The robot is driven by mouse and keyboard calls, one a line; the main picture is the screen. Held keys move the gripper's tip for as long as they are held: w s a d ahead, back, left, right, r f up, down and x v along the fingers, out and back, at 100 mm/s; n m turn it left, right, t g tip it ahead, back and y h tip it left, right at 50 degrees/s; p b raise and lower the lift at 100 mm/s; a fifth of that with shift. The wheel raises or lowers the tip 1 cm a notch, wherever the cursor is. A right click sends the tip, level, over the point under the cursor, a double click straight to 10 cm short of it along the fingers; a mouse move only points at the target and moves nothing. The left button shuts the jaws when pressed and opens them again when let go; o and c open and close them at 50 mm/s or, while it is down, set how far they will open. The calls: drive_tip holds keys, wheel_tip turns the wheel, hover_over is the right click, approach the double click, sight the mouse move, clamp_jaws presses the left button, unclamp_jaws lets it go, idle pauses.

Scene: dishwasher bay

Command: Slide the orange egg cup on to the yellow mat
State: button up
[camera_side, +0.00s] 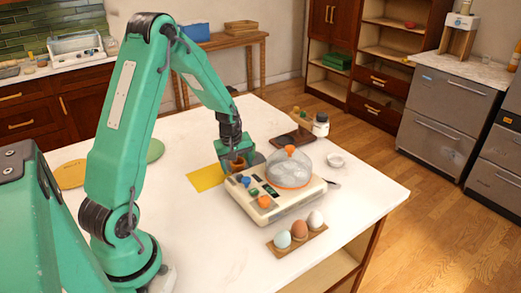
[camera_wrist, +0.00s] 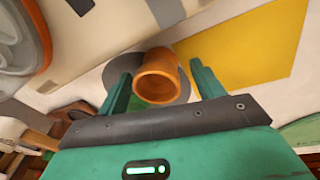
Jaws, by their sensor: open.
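The orange egg cup (camera_wrist: 157,80) stands between the two fingers of my open gripper (camera_wrist: 160,70) in the wrist view.
A cream egg cooker (camera_side: 270,205) with a clear orange-rimmed dome (camera_side: 290,168) stands close right of my gripper. An egg holder (camera_side: 300,238) with three eggs sits in front. A white jar (camera_side: 321,125) and dark tray (camera_side: 293,139) are behind.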

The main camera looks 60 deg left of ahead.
drive_tip(key=shift+f, duration=0.15)
drive_tip(key=c, duration=1)
drive_tip(key=shift+s, duration=0.1)
drive_tip(key=shift+s+a, duration=0.45)
drive_tip(key=shift+s, duration=1.5)
drive_tip(key=shift+s+a, duration=0.45)
drive_tip(key=shift+s, duration=1.45)
drive_tip(key=shift+s+a, duration=0.45)
drive_tip(key=shift+s, duration=1.5)
drive_tip(key=o, duration=1.1)
drive_tip(key=shift+c, duration=0.2)
